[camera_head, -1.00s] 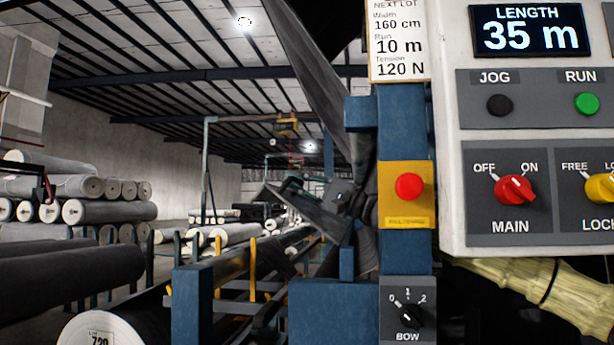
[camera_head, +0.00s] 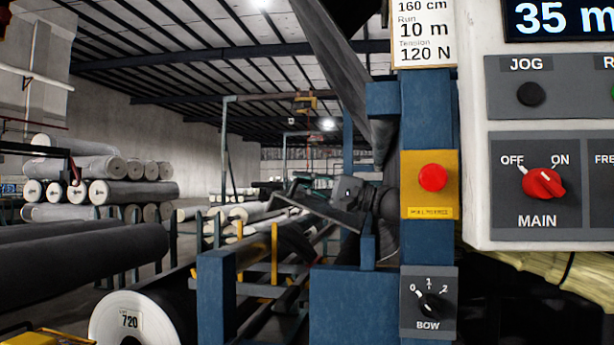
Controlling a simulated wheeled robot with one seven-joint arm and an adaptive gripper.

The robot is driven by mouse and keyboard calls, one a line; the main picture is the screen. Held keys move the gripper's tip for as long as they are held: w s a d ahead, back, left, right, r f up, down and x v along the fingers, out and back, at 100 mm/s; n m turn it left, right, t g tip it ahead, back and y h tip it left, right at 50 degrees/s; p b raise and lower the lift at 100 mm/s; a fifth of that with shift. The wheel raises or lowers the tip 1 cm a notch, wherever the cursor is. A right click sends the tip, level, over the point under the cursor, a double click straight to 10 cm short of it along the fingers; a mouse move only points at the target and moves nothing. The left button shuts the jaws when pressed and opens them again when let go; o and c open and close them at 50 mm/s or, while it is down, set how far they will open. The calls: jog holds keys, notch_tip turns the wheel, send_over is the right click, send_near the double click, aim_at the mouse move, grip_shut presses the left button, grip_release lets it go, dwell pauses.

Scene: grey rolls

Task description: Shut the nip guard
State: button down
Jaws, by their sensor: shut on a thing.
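A dark, jointed shape behind the blue post, left of the red button, looks like my gripper (camera_head: 349,191). It is small and dark against the machine, and its fingertips are hard to make out. It is at a dark flat panel (camera_head: 318,211) that slopes down to the right and looks like the nip guard. The gripper appears shut on this panel's edge.
A red button on a yellow plate (camera_head: 446,196) and a BOW knob (camera_head: 429,306) are on the post. A white control panel (camera_head: 474,150) fills the right. A white-ended roll (camera_head: 125,322) lies lower left. Stacked grey rolls (camera_head: 130,190) stand farther left.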

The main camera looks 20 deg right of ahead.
jog(key=shift+f, duration=0.2)
dwell(0.4)
jog(key=c, duration=1.5)
grip_release()
jog(key=shift+d, duration=0.15)
jog(key=shift+r, duration=0.1)
send_over(354, 222)
notch_tip(354, 222, down, 3)
jog(key=shift+w+d, duration=0.1)
jog(key=shift+w, duration=0.05)
jog(key=x, duration=1.2)
jog(key=shift+w, duration=0.1)
